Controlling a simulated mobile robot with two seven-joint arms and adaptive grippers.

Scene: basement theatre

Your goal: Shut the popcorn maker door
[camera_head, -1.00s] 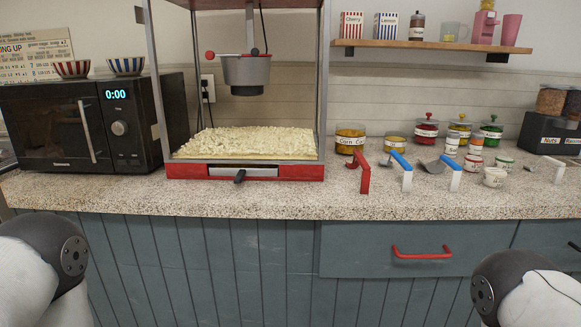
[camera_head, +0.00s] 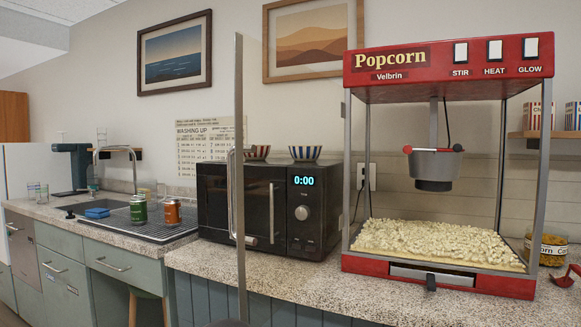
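The red popcorn maker (camera_head: 445,60) stands on the speckled counter at the right in the head view. Its front looks open, with a heap of popcorn (camera_head: 440,240) inside under a hanging grey kettle (camera_head: 435,165). A tall thin metal bar with a handle (camera_head: 233,195) stands left of the machine, in front of the microwave. It appears to be the outer edge of the popcorn maker door (camera_head: 240,110), swung out to the left; its clear pane is hard to make out. Neither gripper is in view.
A black microwave (camera_head: 235,205) with two striped bowls on top stands behind the door edge. Farther left are two cans (camera_head: 172,211) and a sink (camera_head: 110,205). A jar (camera_head: 550,249) and a red-handled scoop (camera_head: 565,278) are right of the machine.

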